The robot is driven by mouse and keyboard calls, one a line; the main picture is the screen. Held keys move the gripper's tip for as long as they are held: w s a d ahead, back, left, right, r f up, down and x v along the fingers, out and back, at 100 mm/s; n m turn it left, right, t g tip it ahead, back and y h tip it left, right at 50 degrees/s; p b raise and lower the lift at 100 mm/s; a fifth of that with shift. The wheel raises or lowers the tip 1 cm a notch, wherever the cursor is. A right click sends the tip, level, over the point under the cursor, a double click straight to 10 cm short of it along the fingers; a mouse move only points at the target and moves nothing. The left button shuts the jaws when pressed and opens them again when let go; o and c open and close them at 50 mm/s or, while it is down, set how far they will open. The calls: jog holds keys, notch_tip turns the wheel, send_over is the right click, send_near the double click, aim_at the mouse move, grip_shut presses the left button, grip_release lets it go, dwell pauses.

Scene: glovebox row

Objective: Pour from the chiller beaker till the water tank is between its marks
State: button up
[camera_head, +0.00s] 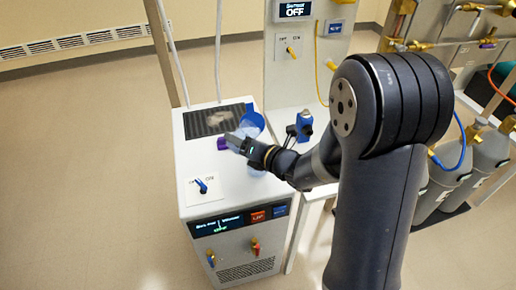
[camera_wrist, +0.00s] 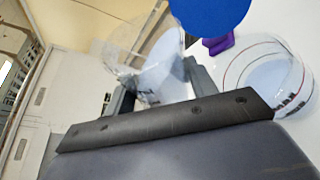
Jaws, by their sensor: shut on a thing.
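My gripper (camera_wrist: 165,88) is shut on a clear beaker (camera_wrist: 158,62) with pale bluish liquid, seen between the fingers in the wrist view. The beaker's outline is faint, and I cannot tell its exact tilt. The clear round water tank (camera_wrist: 268,78) is to its right, with red and dark lines on its wall and pale water inside. The exact level against the marks is unclear. In the head view my gripper (camera_head: 232,141) is above the white chiller top (camera_head: 220,182), and the tank is mostly hidden. No falling stream is clearly visible.
A blue disc (camera_wrist: 210,8) and a purple part (camera_wrist: 217,45) are close to the beaker and tank. The chiller has a dark grille (camera_head: 199,124), a blue-handled switch (camera_head: 201,186) and a front display (camera_head: 222,225). Grey cylinders (camera_head: 487,152) stand at right. Floor at left is clear.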

jog(key=shift+r+m+y+p, duration=0.4)
jog(key=shift+r+m+p, duration=0.1)
jog(key=shift+m+p, duration=0.15)
dwell(1.8)
jog(key=shift+a+f+m+y, duration=0.1)
jog(key=shift+f+m+y, duration=0.2)
jog(key=shift+m, duration=0.45)
dwell(2.0)
jog(key=shift+r+m+t, duration=0.4)
jog(key=shift+m, duration=0.3)
dwell(2.1)
